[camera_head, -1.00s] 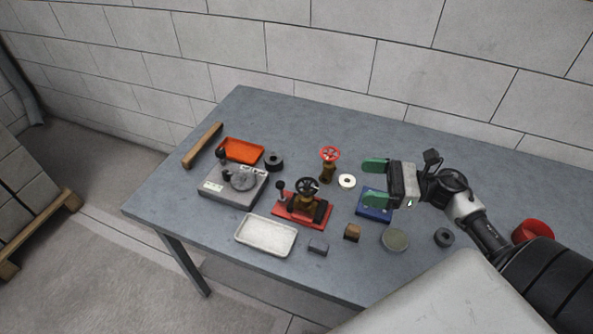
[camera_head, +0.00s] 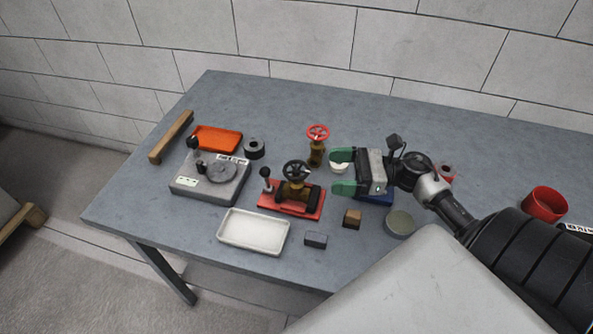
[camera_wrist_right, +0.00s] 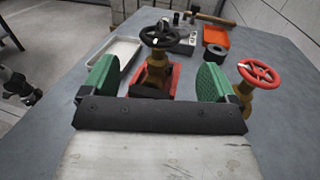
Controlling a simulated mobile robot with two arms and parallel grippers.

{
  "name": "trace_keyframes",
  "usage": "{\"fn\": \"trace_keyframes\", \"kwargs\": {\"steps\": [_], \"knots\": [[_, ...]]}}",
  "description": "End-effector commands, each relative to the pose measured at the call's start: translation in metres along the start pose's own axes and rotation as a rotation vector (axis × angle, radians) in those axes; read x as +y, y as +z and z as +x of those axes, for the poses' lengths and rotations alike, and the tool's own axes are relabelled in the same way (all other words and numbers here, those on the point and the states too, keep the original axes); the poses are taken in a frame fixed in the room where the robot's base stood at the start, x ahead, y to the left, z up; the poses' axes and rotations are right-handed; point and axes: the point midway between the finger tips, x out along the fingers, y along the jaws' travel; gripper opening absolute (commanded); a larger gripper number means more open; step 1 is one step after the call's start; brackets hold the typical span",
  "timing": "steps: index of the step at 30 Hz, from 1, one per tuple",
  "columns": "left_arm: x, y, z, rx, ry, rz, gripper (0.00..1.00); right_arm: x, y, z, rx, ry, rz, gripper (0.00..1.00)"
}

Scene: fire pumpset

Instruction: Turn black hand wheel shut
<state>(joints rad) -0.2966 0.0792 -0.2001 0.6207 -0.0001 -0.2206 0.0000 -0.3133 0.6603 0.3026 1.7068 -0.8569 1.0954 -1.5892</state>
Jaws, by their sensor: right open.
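The black hand wheel (camera_head: 296,170) sits on a brass valve (camera_head: 291,190) mounted on a red base plate (camera_head: 275,209) in the middle of the table. My right gripper (camera_head: 338,172) is open and empty, to the right of the black wheel and apart from it. Its green fingers point left. In the right wrist view the black hand wheel (camera_wrist_right: 161,36) stands ahead, between the two fingertips (camera_wrist_right: 155,72) as seen from the wrist. The valve's lower part is partly hidden there by the gripper.
A red hand wheel (camera_head: 318,132) on a brass valve stands close behind the right gripper's fingers. A white tray (camera_head: 253,248), a grey device (camera_head: 187,190), an orange tray (camera_head: 217,150) and small blocks surround the red base. A red cup (camera_head: 543,203) is far right.

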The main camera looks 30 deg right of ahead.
Motion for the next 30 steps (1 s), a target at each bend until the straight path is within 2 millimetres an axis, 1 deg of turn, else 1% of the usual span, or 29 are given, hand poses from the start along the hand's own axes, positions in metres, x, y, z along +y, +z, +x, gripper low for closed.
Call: {"fn": "trace_keyframes", "kwargs": {"steps": [1, 3, 9, 12, 15, 19, 27, 28, 30], "knots": [[-0.001, -0.005, -0.006, 0.009, -0.001, 0.000, 0.43, 0.000, 0.004, 0.009, -0.004, 0.002, -0.001, 0.88], [-0.001, -0.008, -0.010, 0.013, -0.001, 0.000, 0.43, 0.000, 0.005, 0.022, -0.004, 0.001, -0.001, 0.88], [-0.001, -0.006, -0.022, 0.008, 0.000, 0.000, 0.43, 0.000, 0.005, 0.061, -0.004, 0.000, 0.000, 0.88], [0.000, -0.003, -0.026, 0.003, 0.000, 0.000, 0.43, 0.000, 0.004, 0.076, -0.003, 0.000, 0.000, 0.88], [0.000, -0.001, -0.029, -0.002, 0.001, 0.000, 0.43, 0.000, 0.003, 0.087, -0.002, -0.001, 0.001, 0.88], [0.000, 0.001, -0.030, -0.005, 0.001, 0.000, 0.43, 0.000, 0.002, 0.094, -0.001, 0.000, 0.000, 0.88], [0.000, 0.001, -0.030, -0.006, 0.001, 0.000, 0.43, 0.000, 0.001, 0.095, 0.000, 0.000, 0.001, 0.88], [0.000, 0.001, -0.030, -0.006, 0.001, 0.000, 0.43, 0.000, 0.001, 0.095, 0.000, 0.000, 0.001, 0.85], [0.000, 0.001, -0.030, -0.006, 0.001, 0.000, 0.43, 0.000, 0.001, 0.095, 0.000, 0.000, 0.001, 0.74]]}}
